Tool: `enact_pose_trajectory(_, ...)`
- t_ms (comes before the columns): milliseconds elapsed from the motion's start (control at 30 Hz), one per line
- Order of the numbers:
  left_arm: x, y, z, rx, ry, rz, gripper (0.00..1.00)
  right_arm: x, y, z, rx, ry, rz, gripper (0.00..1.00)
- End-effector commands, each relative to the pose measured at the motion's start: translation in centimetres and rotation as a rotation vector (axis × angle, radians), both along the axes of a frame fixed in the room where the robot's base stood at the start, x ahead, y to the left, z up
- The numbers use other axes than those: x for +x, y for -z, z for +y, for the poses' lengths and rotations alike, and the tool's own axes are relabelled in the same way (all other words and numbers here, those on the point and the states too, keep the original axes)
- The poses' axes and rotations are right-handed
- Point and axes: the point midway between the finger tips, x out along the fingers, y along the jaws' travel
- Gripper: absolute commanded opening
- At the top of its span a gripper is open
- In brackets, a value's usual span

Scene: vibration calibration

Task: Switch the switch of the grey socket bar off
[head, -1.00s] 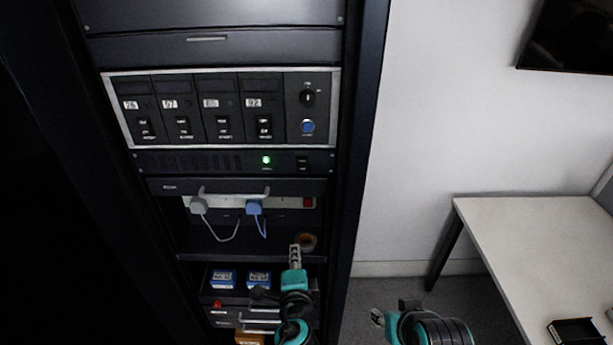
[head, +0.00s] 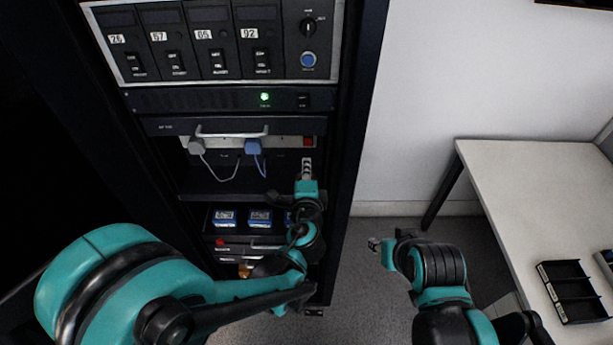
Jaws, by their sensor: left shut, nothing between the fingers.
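The grey socket bar (head: 282,142) runs across the rack bay below a drawer handle. A grey plug (head: 196,146) and a blue plug (head: 253,147) sit in it, with cords hanging down. Its red switch (head: 308,142) is at the right end; its on or off position is too small to tell. My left gripper (head: 307,164) is shut and empty, pointing up just below the red switch; contact does not show. My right gripper (head: 375,244) is apart from the rack, low in front of the wall; its finger opening is too small to tell.
A handle (head: 232,132) juts out just above the bar. A panel with numbered modules (head: 200,45) and a unit with a green light (head: 264,97) are higher up. Blue boxes (head: 260,218) lie on a lower shelf. A table (head: 530,190) with a black tray (head: 572,290) stands right.

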Motion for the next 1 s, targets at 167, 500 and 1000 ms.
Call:
enact_pose_trajectory(167, 3.8, 0.9, 0.1, -0.001, -0.002, 0.0, 0.0, 0.0, 0.8, 0.0, 0.0, 0.0, 0.0, 0.4)
enact_pose_trajectory(500, 7.3, 0.2, 0.0, 0.0, 0.0, 0.0, 0.0, 0.0, 1.1, 0.0, 0.0, 0.0, 0.0, 0.4)
enact_pose_trajectory(1000, 8.5, -0.3, 0.1, -0.001, 0.0, 0.0, 0.0, 0.0, 1.2, 0.0, 0.0, 0.0, 0.0, 0.4)
